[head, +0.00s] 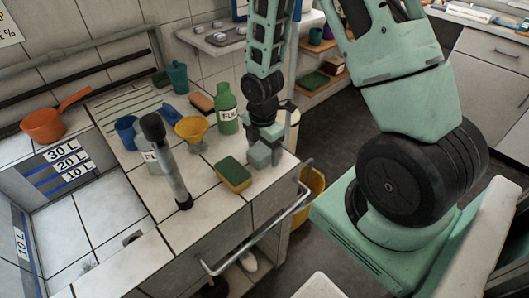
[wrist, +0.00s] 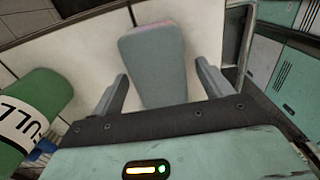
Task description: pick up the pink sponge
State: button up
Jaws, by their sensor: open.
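The pink sponge (wrist: 155,62) shows in the wrist view as a grey-faced block with a thin pinkish far edge. It lies on the pale tiles, and its near end appears between the two fingers. My gripper (wrist: 161,76) is open, with one finger on each side of the sponge and visible gaps to both. In the head view, my gripper (head: 264,138) is low over the counter's right end, beside the green bottle. There I cannot clearly tell the sponge from the pale gripper parts.
The green bottle (head: 227,110) stands close to my gripper; it also shows in the wrist view (wrist: 28,112). A green-and-yellow sponge (head: 234,174) lies near the counter's front edge. A yellow funnel (head: 192,129), a faucet (head: 168,160) and a metal rail (head: 262,235) are nearby.

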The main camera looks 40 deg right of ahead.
aim_at(263, 149)
jog(key=shift+f, duration=0.45)
jog(key=c, duration=1.1)
jog(key=shift+r, duration=0.1)
notch_tip(263, 149, up, 10)
jog(key=shift+f+p, duration=0.1)
jog(key=shift+p, duration=0.2)
